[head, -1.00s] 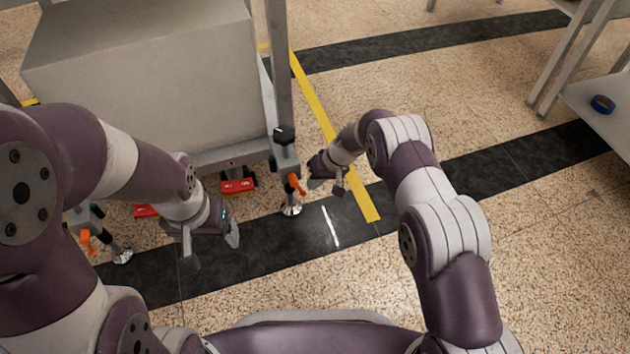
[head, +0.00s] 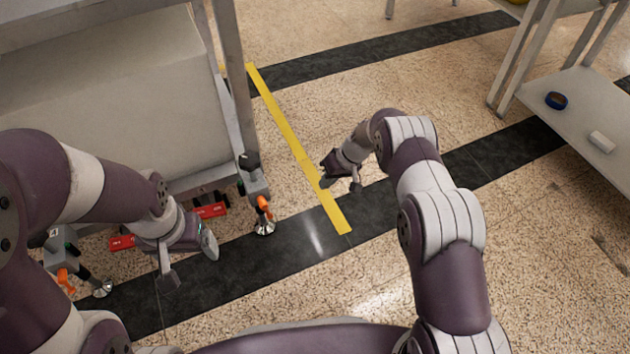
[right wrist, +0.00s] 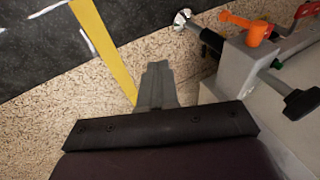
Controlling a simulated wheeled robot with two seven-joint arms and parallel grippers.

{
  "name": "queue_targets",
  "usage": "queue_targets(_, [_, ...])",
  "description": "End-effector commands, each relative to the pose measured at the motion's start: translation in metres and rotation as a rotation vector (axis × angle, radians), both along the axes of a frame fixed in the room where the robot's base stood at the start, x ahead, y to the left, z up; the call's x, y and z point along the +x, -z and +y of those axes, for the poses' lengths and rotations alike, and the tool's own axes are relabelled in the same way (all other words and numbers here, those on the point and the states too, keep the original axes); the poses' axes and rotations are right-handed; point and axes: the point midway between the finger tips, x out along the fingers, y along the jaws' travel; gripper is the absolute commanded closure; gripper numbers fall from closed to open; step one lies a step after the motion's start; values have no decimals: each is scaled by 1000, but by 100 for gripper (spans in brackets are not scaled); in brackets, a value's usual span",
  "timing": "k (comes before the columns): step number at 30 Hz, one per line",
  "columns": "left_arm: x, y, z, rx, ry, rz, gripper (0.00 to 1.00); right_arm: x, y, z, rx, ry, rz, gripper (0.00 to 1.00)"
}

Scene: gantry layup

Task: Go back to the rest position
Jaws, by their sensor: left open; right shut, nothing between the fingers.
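My left gripper (head: 190,262) is open and empty, in front of the grey cart at the left of the head view. My right gripper (head: 340,183) is shut with nothing in it, over the floor by the yellow tape, to the right of the cart's corner post. In the right wrist view its closed fingers (right wrist: 157,85) point toward the speckled floor. Neither gripper is seen touching anything.
The grey cart (head: 110,110) has orange-handled feet (head: 264,207) and red parts (head: 210,210) low down. Yellow tape (head: 300,150) crosses black floor strips. Floor between is clear.

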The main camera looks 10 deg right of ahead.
Motion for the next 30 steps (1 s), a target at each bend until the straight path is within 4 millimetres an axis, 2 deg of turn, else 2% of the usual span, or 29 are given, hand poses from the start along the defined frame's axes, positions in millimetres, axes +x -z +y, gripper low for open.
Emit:
queue_targets(16, [0,0,0,0,0,0,17,0,0,-2,0,1,0,100])
queue_targets(19, [0,0,0,0,0,0,17,2,1,-4,-5,63,20,100])
queue_targets(20, [0,0,0,0,0,0,17,-4,6,-7,-20,98,46,100])
queue_targets(22, [0,0,0,0,0,0,17,-34,24,-15,-67,153,141,100])
queue_targets(23, [0,-1,0,0,0,0,17,-50,22,-21,-97,181,183,100])
queue_targets(26, [0,-18,0,0,0,1,17,-93,-27,-37,-197,251,260,100])
queue_targets(30, [0,-44,0,0,0,0,17,-157,-121,-56,-314,300,284,100])
